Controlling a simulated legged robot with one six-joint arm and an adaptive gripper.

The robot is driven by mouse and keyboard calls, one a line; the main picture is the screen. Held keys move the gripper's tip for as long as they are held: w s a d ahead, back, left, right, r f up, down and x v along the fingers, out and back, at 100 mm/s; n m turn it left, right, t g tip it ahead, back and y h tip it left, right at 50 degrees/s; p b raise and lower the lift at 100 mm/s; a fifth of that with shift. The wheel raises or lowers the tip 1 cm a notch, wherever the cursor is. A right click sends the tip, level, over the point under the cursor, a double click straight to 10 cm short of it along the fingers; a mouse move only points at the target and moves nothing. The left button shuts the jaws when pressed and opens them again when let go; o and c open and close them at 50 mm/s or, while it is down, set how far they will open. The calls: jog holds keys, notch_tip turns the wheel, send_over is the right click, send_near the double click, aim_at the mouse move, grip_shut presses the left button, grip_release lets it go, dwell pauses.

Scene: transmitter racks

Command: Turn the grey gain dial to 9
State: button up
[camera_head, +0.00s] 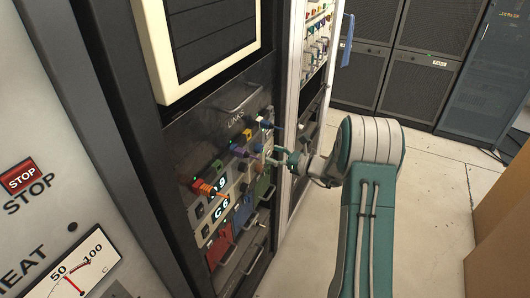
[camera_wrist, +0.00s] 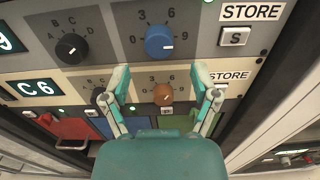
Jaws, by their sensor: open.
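I cannot make out a clearly grey dial. In the wrist view, an orange dial (camera_wrist: 163,94) with a 0-3-6-9 scale sits between the fingers of my gripper (camera_wrist: 162,80), which is open. I cannot tell whether the fingers touch it. A blue dial (camera_wrist: 159,40) with the same scale is above; its white mark points to the lower right. A black dial (camera_wrist: 72,46) with a letter scale is at the upper left. A dark dial (camera_wrist: 99,97) is partly hidden behind the left finger. In the head view my gripper (camera_head: 281,158) is at the panel's right side.
Two STORE labels mark the rows; an S button (camera_wrist: 235,37) is by the upper one. A C6 display (camera_wrist: 36,88) is at left. Red (camera_wrist: 77,128) and green panels lie below. A white rack frame (camera_head: 297,75) stands beside the panel. Open floor (camera_head: 425,200) lies at right.

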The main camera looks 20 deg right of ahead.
jog(key=v, duration=0.8)
jog(key=shift+d, duration=0.15)
jog(key=shift+s, duration=0.1)
jog(key=s+a+r+n+g+h, duration=0.1)
jog(key=s+a+r+n+g, duration=0.45)
jog(key=a, duration=0.25)
jog(key=s+a+r+n+g+h, duration=0.1)
jog(key=s+a+r+n+g, duration=0.3)
jog(key=s+a+n, duration=0.3)
jog(key=s+r+n+t+h, duration=0.1)
jog(key=s+r+n+h, duration=0.1)
jog(key=s+n+h, duration=0.3)
jog(key=s+r+n+t+h, duration=0.1)
jog(key=s+r+n+h, duration=0.2)
jog(key=s+n, duration=0.6)
jog(key=s+a+h, duration=0.1)
jog(key=s+h, duration=0.1)
jog(key=s, duration=0.2)
jog(key=shift+r+n+h, duration=0.25)
jog(key=shift+n+h, duration=0.1)
jog(key=shift+h, duration=0.05)
